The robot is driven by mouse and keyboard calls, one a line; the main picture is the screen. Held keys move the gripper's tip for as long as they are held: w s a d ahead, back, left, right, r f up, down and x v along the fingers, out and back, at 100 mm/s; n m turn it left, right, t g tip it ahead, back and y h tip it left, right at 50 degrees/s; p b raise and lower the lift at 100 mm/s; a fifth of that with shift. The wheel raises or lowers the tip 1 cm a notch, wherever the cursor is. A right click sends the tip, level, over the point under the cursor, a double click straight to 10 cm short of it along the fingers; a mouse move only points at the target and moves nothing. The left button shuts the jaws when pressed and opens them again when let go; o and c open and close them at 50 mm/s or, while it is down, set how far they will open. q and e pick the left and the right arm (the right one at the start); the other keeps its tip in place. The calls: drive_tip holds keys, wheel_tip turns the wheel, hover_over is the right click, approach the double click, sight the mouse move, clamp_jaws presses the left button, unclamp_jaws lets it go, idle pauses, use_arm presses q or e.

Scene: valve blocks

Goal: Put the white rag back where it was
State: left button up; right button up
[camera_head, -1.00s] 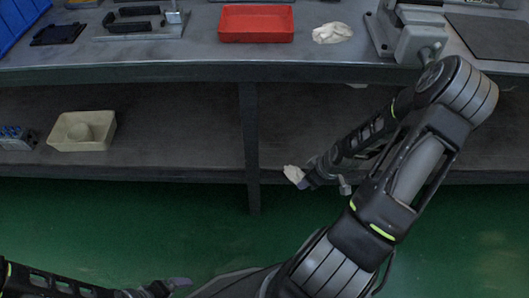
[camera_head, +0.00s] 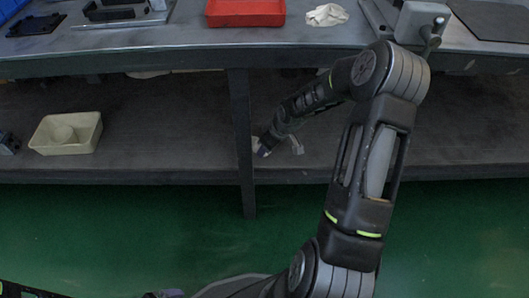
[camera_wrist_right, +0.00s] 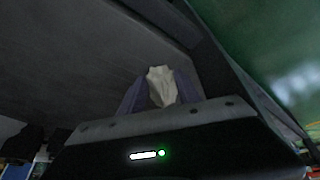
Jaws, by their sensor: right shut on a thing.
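My right gripper (camera_head: 263,150) is shut on a white rag (camera_wrist_right: 162,84), which sticks up between the two fingers in the right wrist view. In the head view the rag is a small pale patch (camera_head: 255,143) beside the bench's middle leg, over the lower shelf (camera_head: 340,165). I cannot tell whether it touches the shelf. A second crumpled white cloth (camera_head: 327,15) lies on the bench top, right of the red tray (camera_head: 245,13). My left gripper (camera_head: 168,294) shows only in part at the bottom edge, and its jaws are unclear.
The middle bench leg (camera_head: 240,140) stands close to the left of my right gripper. A cream bin (camera_head: 66,146) with a round thing in it sits on the lower shelf at left. The bench top (camera_head: 160,42) overhangs my right forearm. The shelf right of the gripper looks clear.

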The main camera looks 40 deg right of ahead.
drive_tip(key=shift+w, duration=0.1)
drive_tip(key=shift+w+f, duration=0.1)
drive_tip(key=shift+w, duration=0.3)
wheel_tip(320, 180, down, 3)
drive_tip(key=b, duration=0.2)
drive_tip(key=shift+w+f+b, duration=0.1)
drive_tip(key=shift+f+b, duration=0.1)
drive_tip(key=shift+b, duration=0.1)
drive_tip(key=o, duration=1.2)
drive_tip(key=shift+r, duration=0.1)
